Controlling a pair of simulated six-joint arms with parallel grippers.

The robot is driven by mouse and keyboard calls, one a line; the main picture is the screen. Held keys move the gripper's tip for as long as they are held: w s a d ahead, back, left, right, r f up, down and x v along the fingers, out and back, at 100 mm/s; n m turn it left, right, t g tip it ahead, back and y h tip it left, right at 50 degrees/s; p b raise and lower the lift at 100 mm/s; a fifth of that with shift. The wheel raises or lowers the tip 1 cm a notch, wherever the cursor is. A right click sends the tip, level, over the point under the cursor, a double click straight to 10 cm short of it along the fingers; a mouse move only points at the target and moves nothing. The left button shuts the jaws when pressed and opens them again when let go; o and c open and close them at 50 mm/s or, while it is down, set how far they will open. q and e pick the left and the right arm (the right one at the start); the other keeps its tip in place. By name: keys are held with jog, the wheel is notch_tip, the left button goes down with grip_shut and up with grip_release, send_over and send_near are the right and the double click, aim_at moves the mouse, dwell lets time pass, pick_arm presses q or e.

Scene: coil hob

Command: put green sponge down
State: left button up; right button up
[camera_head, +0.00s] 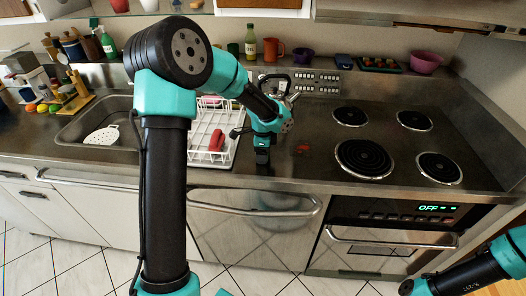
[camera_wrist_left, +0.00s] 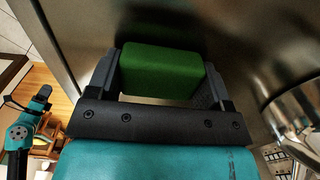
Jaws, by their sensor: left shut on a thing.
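The green sponge (camera_wrist_left: 160,72) shows in the left wrist view as a green block between the two dark fingers. My left gripper (camera_head: 262,157) is shut on it. In the head view the gripper points down at the front of the steel counter (camera_head: 305,170), just right of the dish rack; I cannot make out the sponge there. Bare metal surface lies beyond the sponge in the wrist view; I cannot tell whether the sponge touches it. Part of my right arm shows at the lower right of the head view, but its gripper does not show.
A white dish rack (camera_head: 228,153) holding a red item (camera_head: 216,141) stands left of the gripper. The sink (camera_head: 75,133) with a white strainer (camera_head: 101,136) is farther left. Coil burners (camera_head: 364,158) are to the right. A chrome appliance (camera_head: 276,84) stands behind the gripper.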

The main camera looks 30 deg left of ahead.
pick_arm(q)
jog(key=shift+f, duration=0.35)
jog(key=shift+s+f, duration=0.15)
jog(key=shift+f, duration=0.2)
jog(key=o, duration=1)
jog(key=shift+f, duration=0.1)
jog(key=shift+c, duration=0.2)
notch_tip(320, 180, up, 14)
jog(key=shift+f, duration=0.15)
